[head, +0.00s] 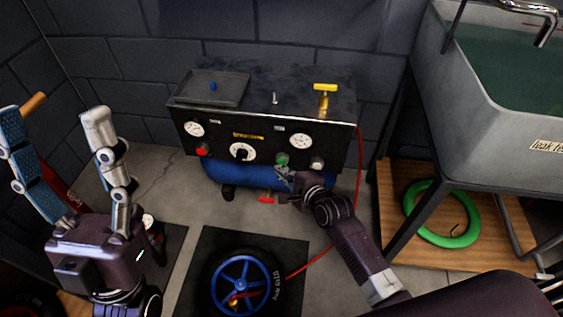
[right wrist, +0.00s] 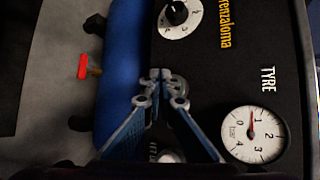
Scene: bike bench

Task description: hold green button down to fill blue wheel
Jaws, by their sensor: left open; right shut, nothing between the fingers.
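The green button (head: 281,159) is on the front panel of the black compressor (head: 340,130), between two gauges. My right gripper (head: 283,172) is shut and empty, its tips right at the button's lower edge; I cannot tell whether they touch or press it. The blue wheel (head: 243,284) with a black tyre lies flat on a dark mat. My left gripper (head: 54,112) is open and empty at the left.
A red hose (head: 318,260) runs from the compressor's right side to the wheel. A red button (head: 202,150) and a dial (head: 242,153) are on the panel. A red-handled valve (head: 267,199) sticks out below. A sink (head: 490,100) and green ring (head: 441,240) are at the right.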

